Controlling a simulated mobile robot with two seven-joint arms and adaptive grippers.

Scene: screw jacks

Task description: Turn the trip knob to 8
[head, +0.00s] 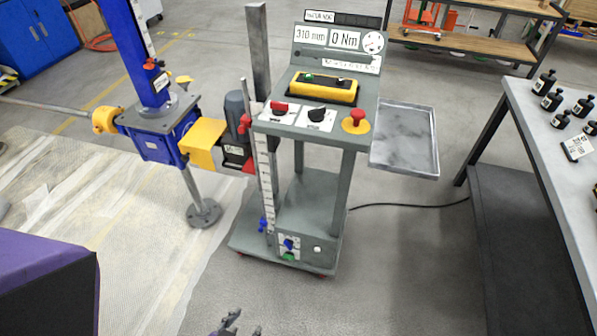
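A grey wheeled console (268,128) stands in the middle of the head view. Its sloped panel carries a black knob (317,114) on a white plate and a red knob (280,107) on another white plate to its left. The plate markings are too small to read, so I cannot tell which is the trip knob or its setting. The display above (327,38) reads 310 mm and 0 Nm. My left gripper (238,325) shows only its tips at the bottom edge, well below the panel and apart from it. My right gripper is out of view.
A red stop button (355,121) sits right of the black knob, and a yellow pendant (323,88) lies above the knobs. A grey tray (405,140) juts out right. A blue screw jack (155,135) stands left. A table (530,115) with black bottles stands right.

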